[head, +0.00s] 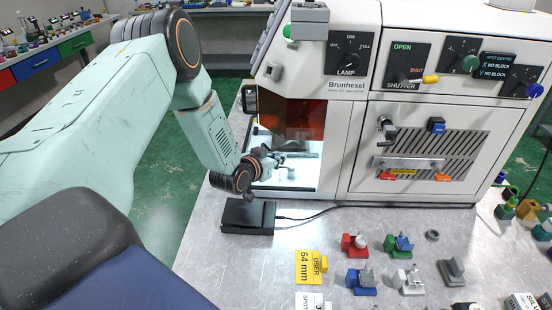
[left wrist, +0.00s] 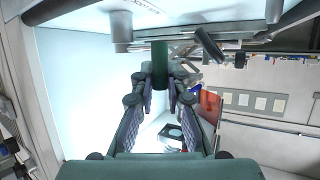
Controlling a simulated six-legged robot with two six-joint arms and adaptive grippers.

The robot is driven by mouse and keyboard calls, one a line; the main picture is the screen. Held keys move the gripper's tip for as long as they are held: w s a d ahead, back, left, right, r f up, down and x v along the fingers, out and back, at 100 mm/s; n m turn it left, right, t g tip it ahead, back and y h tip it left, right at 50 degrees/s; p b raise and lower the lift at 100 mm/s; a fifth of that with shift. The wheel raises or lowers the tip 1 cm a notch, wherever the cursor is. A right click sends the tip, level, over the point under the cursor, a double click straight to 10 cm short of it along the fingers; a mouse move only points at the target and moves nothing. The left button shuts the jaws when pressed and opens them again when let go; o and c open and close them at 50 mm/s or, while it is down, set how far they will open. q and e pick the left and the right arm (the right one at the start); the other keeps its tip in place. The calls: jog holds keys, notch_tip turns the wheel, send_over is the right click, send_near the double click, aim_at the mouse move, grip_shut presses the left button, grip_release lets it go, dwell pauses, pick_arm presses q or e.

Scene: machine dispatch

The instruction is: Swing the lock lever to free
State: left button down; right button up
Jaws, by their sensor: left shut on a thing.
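My left gripper (head: 268,160) reaches into the lit chamber (head: 312,178) of the white Brunhexel machine. In the left wrist view its two fingers (left wrist: 160,85) are closed on a dark green upright post (left wrist: 160,62) that hangs below a grey metal part. Just right of the post, a short dark lever-like rod (left wrist: 208,46) slants down from the same metal part. I cannot tell for certain which part is the lock lever. In the head view the gripper hides most of what it holds. My right gripper is not in view.
The chamber's dark red window (head: 292,118) is above the gripper. A black box (head: 247,216) with a cable stands in front of the opening. Several coloured small fixtures, such as a red one (head: 354,244), stand on the metal bench (head: 220,275). The machine's panel carries knobs and levers.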

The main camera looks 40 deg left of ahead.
pick_arm(q)
jog(key=shift+w+r, duration=0.1)
jog(key=shift+r, duration=0.05)
jog(key=c, duration=1.3)
grip_release()
jog(key=shift+c, duration=0.2)
jog(key=v, duration=1.2)
